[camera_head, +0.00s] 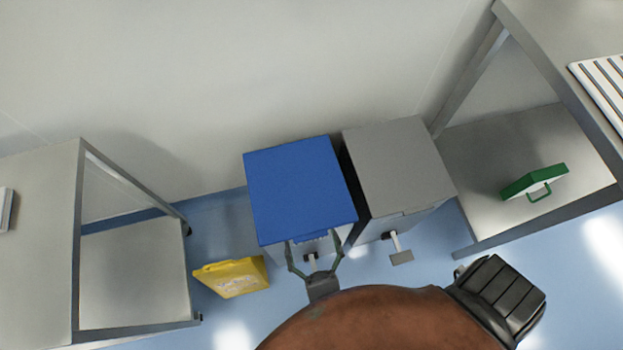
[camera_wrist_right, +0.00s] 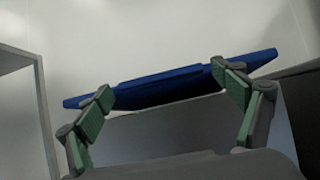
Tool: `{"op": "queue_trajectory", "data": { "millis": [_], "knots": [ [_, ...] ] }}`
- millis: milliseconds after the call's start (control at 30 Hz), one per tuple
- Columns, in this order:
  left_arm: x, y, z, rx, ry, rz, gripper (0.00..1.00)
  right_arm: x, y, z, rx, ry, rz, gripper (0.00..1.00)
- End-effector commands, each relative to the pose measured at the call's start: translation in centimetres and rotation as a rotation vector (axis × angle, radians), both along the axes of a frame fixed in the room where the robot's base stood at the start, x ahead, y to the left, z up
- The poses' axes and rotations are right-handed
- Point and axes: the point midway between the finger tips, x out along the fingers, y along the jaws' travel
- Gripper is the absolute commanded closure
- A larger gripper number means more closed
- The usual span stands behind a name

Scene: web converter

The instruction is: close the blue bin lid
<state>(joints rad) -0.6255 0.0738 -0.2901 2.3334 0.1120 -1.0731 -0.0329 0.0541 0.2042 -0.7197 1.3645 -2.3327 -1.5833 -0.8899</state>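The blue bin's lid (camera_head: 298,185) covers the top of the bin in the head view. In the right wrist view the lid (camera_wrist_right: 170,85) shows nearly edge-on, with a grey bin body below it. I cannot tell whether the lid is fully down. My right gripper (camera_head: 314,243) is at the lid's front edge, its two fingers spread apart with nothing held between them. In the right wrist view its green-padded fingertips (camera_wrist_right: 162,82) are at either side of the lid's front edge; contact is unclear. My left gripper is out of view.
A grey bin (camera_head: 395,165) stands close on the right, with a pedal in front. A yellow container (camera_head: 233,277) is on the floor at front left. Metal tables stand left (camera_head: 38,235) and right (camera_head: 560,40). A green-and-white case (camera_head: 535,183) lies on the right table's lower shelf.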

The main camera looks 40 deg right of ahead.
Motion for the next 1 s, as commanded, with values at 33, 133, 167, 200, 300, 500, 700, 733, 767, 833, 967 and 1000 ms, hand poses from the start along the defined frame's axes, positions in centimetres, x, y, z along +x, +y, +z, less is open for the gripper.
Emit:
{"op": "queue_trajectory", "data": {
  "millis": [33, 133, 167, 200, 300, 500, 700, 733, 767, 833, 967, 1000],
  "knots": [
    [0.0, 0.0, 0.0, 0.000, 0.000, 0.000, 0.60, 0.0, 0.0, 0.0, 0.000, -0.001, 0.001, 0.10],
    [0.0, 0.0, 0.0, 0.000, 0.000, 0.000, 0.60, -0.1, 0.0, 0.0, 0.000, -0.001, -0.001, 0.10],
    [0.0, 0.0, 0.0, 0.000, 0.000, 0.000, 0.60, -0.1, 0.0, 0.1, 0.000, -0.001, -0.001, 0.10],
    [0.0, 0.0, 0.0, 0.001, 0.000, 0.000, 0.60, -0.1, 0.0, 0.1, 0.000, -0.001, -0.001, 0.10],
    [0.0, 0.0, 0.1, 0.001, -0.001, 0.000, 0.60, -0.2, 0.0, 0.2, 0.001, -0.002, 0.000, 0.10],
    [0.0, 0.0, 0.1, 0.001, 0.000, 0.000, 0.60, -0.2, 0.0, 2.3, 0.003, -0.004, 0.001, 0.10],
    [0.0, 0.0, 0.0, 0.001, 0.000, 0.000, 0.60, -0.2, 0.0, 6.0, 0.003, -0.003, 0.001, 0.10],
    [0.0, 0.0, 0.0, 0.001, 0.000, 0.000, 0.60, -0.1, 0.0, 6.6, 0.003, -0.004, 0.001, 0.10],
    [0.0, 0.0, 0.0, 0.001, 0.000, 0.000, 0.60, -0.1, 0.1, 7.1, 0.002, -0.003, 0.002, 0.10],
    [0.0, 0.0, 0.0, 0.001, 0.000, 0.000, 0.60, -0.1, 0.0, 8.2, 0.002, -0.003, 0.001, 0.10],
    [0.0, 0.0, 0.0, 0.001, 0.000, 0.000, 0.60, -0.1, 0.1, 9.5, 0.002, -0.001, 0.001, 0.10],
    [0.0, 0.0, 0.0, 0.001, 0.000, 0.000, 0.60, -0.1, 0.1, 9.7, 0.002, -0.001, 0.001, 0.10]
  ]
}}
